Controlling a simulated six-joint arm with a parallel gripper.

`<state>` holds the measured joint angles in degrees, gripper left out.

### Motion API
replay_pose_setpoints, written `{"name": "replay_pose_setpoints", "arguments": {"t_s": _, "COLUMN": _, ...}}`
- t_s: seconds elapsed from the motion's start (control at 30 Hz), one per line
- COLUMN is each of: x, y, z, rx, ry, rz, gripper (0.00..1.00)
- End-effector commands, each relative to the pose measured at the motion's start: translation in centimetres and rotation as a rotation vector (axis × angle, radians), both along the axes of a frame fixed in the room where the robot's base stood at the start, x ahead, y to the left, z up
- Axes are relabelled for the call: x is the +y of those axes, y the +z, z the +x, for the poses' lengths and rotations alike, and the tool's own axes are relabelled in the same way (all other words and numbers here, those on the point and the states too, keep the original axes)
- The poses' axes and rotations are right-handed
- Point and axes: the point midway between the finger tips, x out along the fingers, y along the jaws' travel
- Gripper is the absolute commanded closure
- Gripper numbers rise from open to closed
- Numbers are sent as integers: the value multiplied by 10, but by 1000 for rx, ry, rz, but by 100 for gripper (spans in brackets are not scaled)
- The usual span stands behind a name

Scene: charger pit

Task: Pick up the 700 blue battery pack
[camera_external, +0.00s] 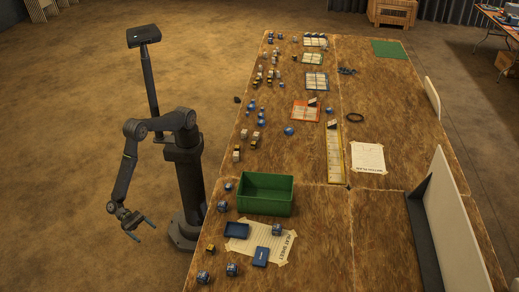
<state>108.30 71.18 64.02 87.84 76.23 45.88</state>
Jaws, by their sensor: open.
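Several small blue blocks that look like battery packs are on the wooden table. Near ones are a blue pack (222,206) left of the green bin, one (277,229) on the paper sheet, and two at the near edge, one (232,269) and another (203,276). Their labels are too small to read, so I cannot tell which is the 700 pack. My gripper (145,233) is open and empty. It hangs off the table's left side, over the floor, apart from every pack.
A green bin (265,208) stands near the table's left edge. More small blocks and several charger-like trays (306,110) lie farther back. The table's middle right is largely clear.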

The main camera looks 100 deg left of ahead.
Motion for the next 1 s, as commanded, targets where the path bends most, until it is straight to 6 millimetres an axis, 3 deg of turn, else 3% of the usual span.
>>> {"name": "replay_pose_setpoints", "arguments": {"t_s": 0.03, "x": 0, "y": 0, "z": 0, "rx": 0, "ry": 0, "rz": 0, "gripper": 24}}
{"name": "replay_pose_setpoints", "arguments": {"t_s": 0.1, "x": 0, "y": 0, "z": 0, "rx": 0, "ry": 0, "rz": 0, "gripper": 33}}
{"name": "replay_pose_setpoints", "arguments": {"t_s": 0.33, "x": 0, "y": 0, "z": 1, "rx": 1, "ry": 2, "rz": 0, "gripper": 33}}
{"name": "replay_pose_setpoints", "arguments": {"t_s": 0.47, "x": -1, "y": 0, "z": 22, "rx": 52, "ry": 66, "rz": -15, "gripper": 33}}
{"name": "replay_pose_setpoints", "arguments": {"t_s": 0.57, "x": 0, "y": -3, "z": 64, "rx": 164, "ry": 204, "rz": -50, "gripper": 33}}
{"name": "replay_pose_setpoints", "arguments": {"t_s": 0.7, "x": 6, "y": -8, "z": 138, "rx": 401, "ry": 474, "rz": -146, "gripper": 33}}
{"name": "replay_pose_setpoints", "arguments": {"t_s": 0.83, "x": 11, "y": -10, "z": 197, "rx": 635, "ry": 720, "rz": -270, "gripper": 33}}
{"name": "replay_pose_setpoints", "arguments": {"t_s": 1.0, "x": 10, "y": 1, "z": 268, "rx": 942, "ry": 1005, "rz": -478, "gripper": 33}}
